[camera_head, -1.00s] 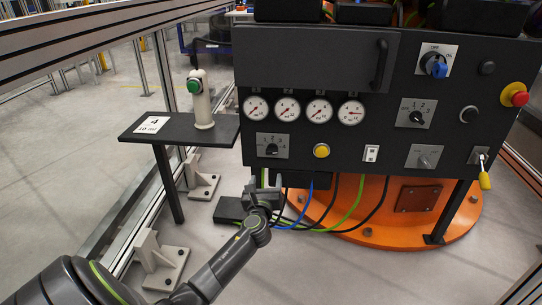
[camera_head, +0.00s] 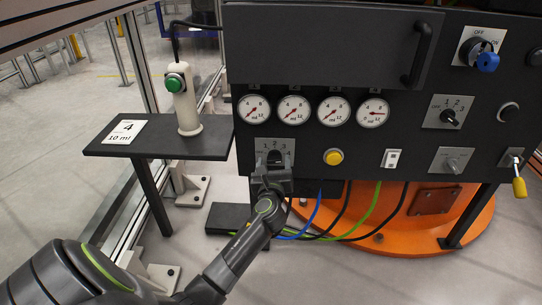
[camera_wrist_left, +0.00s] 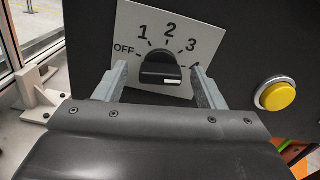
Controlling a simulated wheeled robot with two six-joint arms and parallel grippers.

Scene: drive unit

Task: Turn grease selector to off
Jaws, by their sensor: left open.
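The selector is a black knob (camera_wrist_left: 160,66) on a pale plate (camera_wrist_left: 208,32) marked OFF, 1, 2, 3 and a partly hidden 4. Its bar lies roughly level, with a white mark toward the right end, on the side of the 4. In the head view the selector plate (camera_head: 262,145) is below the gauges, partly covered by my gripper. My left gripper (camera_head: 273,168) is in front of it. In the left wrist view its open fingers (camera_wrist_left: 160,75) stand left and right of the knob, with gaps visible. My right gripper is out of view.
A yellow button (camera_head: 333,157) is just right of the selector; it also shows in the left wrist view (camera_wrist_left: 277,95). Another selector (camera_head: 449,113) and a blue-handled switch (camera_head: 484,54) are farther right. A side shelf (camera_head: 205,145) holds a white post with a green button (camera_head: 175,83).

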